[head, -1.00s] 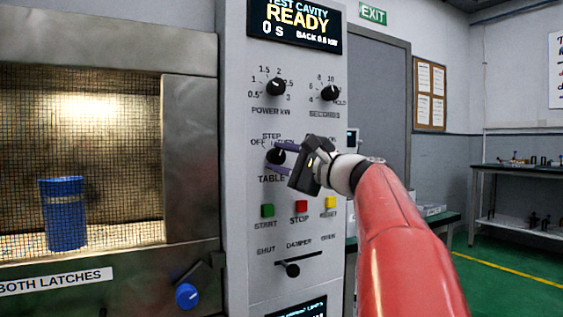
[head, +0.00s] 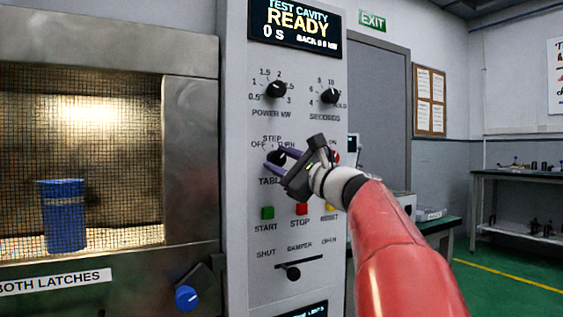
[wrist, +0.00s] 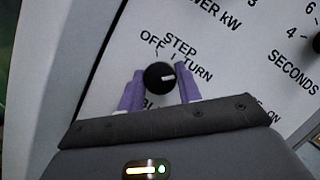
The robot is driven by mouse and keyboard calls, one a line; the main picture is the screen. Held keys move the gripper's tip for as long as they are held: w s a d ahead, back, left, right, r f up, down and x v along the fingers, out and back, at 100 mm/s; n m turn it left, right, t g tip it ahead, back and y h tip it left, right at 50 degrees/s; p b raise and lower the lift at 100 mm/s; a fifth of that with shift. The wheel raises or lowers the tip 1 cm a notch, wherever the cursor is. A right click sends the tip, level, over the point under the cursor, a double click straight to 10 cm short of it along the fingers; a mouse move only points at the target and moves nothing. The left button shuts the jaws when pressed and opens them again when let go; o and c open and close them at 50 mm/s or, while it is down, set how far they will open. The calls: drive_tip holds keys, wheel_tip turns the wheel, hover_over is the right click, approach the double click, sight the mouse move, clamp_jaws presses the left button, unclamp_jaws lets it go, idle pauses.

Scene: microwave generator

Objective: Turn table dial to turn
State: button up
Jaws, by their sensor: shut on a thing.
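The table dial (head: 276,157) is a round black knob with a white pointer on the grey panel, with OFF, STEP and TURN marks around it. In the wrist view the table dial (wrist: 159,77) has its pointer toward the TURN side. My gripper (head: 283,161) reaches in from the right, its purple fingers on either side of the knob. In the wrist view my gripper (wrist: 159,84) is shut on the dial, one finger at its left and one at its right. The TABLE label is partly hidden by the gripper.
The power dial (head: 276,89) and seconds dial (head: 330,95) sit above. Green start (head: 267,212), red stop (head: 301,209) and yellow reset (head: 330,208) buttons and the damper slider (head: 293,272) are below. The cavity at left holds a blue cup (head: 63,214). The display (head: 296,25) reads READY.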

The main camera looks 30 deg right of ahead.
drive_tip(key=shift+f, duration=0.1)
drive_tip(key=o, duration=1)
drive_tip(key=b+v, duration=0.1)
drive_tip(key=v, duration=0.6)
drive_tip(key=shift+s+d, duration=0.15)
drive_tip(key=shift+s, duration=0.2)
